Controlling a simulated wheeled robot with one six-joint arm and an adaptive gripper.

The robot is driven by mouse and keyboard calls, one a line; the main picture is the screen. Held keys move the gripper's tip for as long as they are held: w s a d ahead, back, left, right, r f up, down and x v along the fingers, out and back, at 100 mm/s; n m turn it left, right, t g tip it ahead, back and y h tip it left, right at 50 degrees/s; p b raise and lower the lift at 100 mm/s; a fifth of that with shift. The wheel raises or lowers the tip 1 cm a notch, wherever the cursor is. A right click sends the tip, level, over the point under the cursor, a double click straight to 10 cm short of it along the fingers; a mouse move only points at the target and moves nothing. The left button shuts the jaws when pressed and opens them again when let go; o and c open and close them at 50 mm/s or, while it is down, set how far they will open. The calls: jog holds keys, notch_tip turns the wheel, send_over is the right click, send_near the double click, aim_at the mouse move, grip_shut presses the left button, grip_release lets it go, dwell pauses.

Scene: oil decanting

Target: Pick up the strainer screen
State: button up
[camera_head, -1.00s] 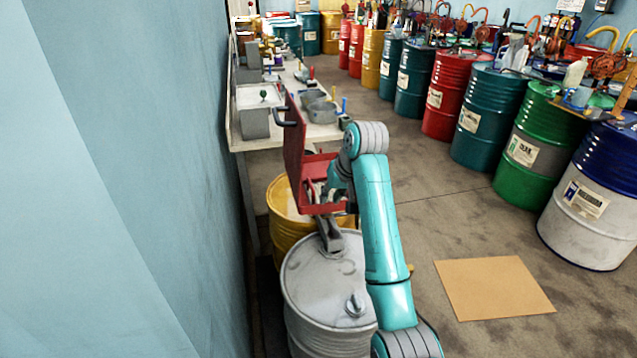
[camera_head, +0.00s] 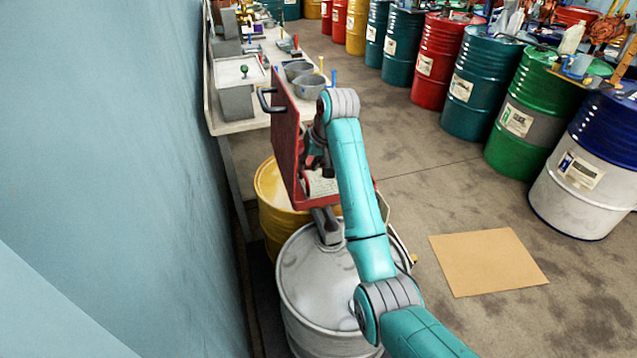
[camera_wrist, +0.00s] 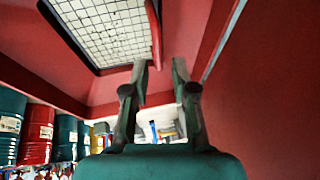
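The strainer screen is a pale wire mesh (camera_wrist: 105,28) in a dark-edged opening of a red box, at the top left of the wrist view. A red bar (camera_wrist: 155,35), perhaps its handle, runs along its right side. In the head view a pale patch of the screen (camera_head: 322,184) shows inside the red box (camera_head: 284,130), whose lid stands upright. My gripper (camera_wrist: 159,65) is open, its two fingers apart and pointing at the screen. In the head view my gripper (camera_head: 318,165) is inside the red box, partly hidden by my arm.
A grey drum (camera_head: 310,285) stands below the box, with a yellow drum (camera_head: 272,195) behind it. A workbench (camera_head: 228,123) with pots lies beyond. A blue wall (camera_head: 110,150) is close on the left. Floor is open on the right around a cardboard sheet (camera_head: 488,262).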

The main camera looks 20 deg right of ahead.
aim_at(305, 173)
jog(key=shift+x, duration=2.7)
jog(key=shift+w+d+r, duration=0.1)
jog(key=shift+w+d, duration=0.05)
jog(key=shift+d, duration=0.05)
jog(key=shift+c, duration=0.2)
grip_shut()
